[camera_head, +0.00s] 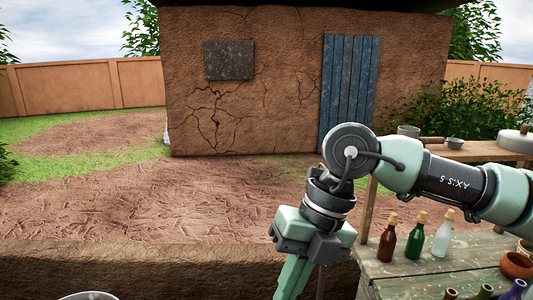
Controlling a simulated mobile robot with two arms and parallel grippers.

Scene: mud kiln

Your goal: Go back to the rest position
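My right arm comes in from the right edge and bends down at a round grey joint in the middle of the view. My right gripper (292,280) hangs at its lower end, pointing down and slightly left over the bare ground by the low mud ledge. Its tips run to the bottom edge, and I cannot see a gap between fingers. No object shows in it. My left arm and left gripper are not in view.
A wooden table (440,262) at right holds a brown bottle (387,238), a green bottle (415,238), a clear bottle (443,236) and clay pots. Behind is another bench (470,152). A mud hut (270,90) with a blue door (349,80) stands beyond open ground.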

